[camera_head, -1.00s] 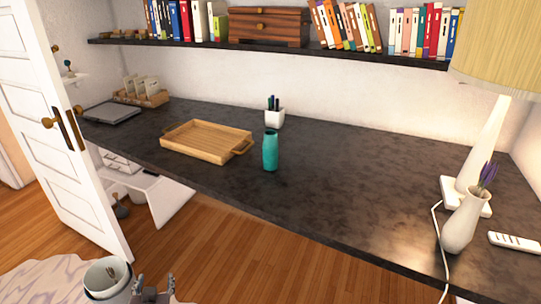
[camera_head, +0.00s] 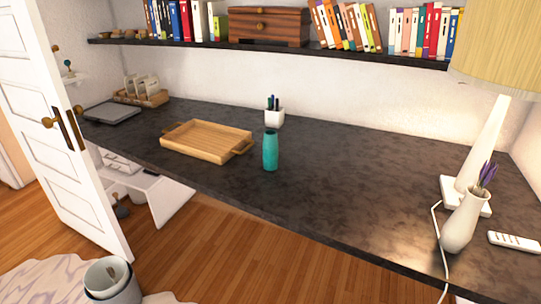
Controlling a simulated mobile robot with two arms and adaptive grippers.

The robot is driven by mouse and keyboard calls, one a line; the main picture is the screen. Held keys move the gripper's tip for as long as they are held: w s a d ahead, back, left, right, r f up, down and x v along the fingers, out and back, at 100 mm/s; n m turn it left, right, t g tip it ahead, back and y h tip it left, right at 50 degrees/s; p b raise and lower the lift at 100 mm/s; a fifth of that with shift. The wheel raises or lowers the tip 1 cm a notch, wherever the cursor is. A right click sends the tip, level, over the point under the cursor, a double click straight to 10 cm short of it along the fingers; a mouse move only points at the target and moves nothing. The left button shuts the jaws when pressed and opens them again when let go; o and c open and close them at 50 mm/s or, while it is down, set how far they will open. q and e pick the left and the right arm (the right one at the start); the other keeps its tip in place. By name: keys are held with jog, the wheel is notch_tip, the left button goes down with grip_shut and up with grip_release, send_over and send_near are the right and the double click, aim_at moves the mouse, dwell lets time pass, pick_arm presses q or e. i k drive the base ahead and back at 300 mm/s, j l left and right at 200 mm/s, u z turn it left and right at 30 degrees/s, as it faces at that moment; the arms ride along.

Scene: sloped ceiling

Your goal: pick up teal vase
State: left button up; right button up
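The teal vase (camera_head: 270,151) stands upright on the dark desk (camera_head: 330,190), near its front edge. It is just right of the wooden tray's handle. Nothing touches it, and it is fully visible. Neither of my grippers is in view.
The wooden tray (camera_head: 205,138) lies left of the vase, and a white pen cup (camera_head: 274,117) stands behind it. At the right are a white vase with purple flowers (camera_head: 464,220), a lamp (camera_head: 485,145) and a power strip (camera_head: 514,242). A shelf (camera_head: 280,47) hangs above. The desk's middle right is clear.

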aim_at(270, 143)
jog(key=i+l+u, duration=0.2)
jog(key=u, duration=0.25)
jog(key=i+l+u, duration=0.15)
jog(key=l+u, duration=0.25)
jog(key=l, duration=0.1)
